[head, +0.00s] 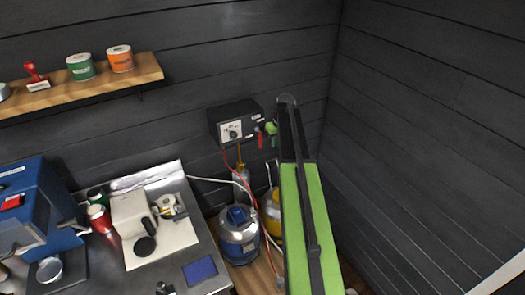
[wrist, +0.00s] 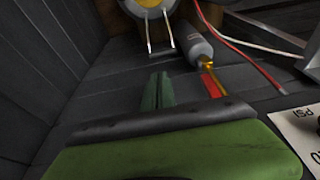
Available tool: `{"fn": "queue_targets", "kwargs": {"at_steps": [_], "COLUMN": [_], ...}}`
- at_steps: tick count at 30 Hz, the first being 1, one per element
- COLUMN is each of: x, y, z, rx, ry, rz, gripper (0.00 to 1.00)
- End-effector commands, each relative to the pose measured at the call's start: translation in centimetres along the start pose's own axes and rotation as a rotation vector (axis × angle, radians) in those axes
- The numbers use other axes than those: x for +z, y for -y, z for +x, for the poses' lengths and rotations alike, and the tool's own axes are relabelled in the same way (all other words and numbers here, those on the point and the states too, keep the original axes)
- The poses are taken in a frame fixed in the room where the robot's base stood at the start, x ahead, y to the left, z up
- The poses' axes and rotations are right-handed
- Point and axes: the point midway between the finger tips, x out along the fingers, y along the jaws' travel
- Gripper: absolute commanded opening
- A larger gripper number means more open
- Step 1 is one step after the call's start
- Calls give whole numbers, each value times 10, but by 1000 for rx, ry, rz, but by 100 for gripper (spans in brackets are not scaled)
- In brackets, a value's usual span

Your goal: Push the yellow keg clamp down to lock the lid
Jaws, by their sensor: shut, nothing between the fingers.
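Whether the clamp is up or down I cannot tell for certain. My gripper (head: 268,140) is shut and empty, in front of the gauge box side and above the kegs.
A blue-topped keg (head: 238,236) stands left of the yellow one. A grey bottle with a yellow tip (wrist: 200,50) and a red hose (wrist: 243,59) are close by. The black gauge box (head: 235,121) is on the wall. A counter (head: 205,235) stands at left.

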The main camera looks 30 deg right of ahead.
Motion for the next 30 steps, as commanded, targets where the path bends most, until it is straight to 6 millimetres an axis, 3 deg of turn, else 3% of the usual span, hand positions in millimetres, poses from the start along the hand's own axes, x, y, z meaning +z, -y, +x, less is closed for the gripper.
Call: {"fn": "queue_targets", "kwargs": {"at_steps": [2, 8, 22, 30], "x": [-1, -3, -5, -7], "y": [-8, -1, 8, 10], "z": [0, 8, 92, 103], "rx": [2, -1, -3, -4], "ry": [-4, -4, -3, -3], "rz": [0, -8, -17, -18], "gripper": [0, 0, 0, 0]}}
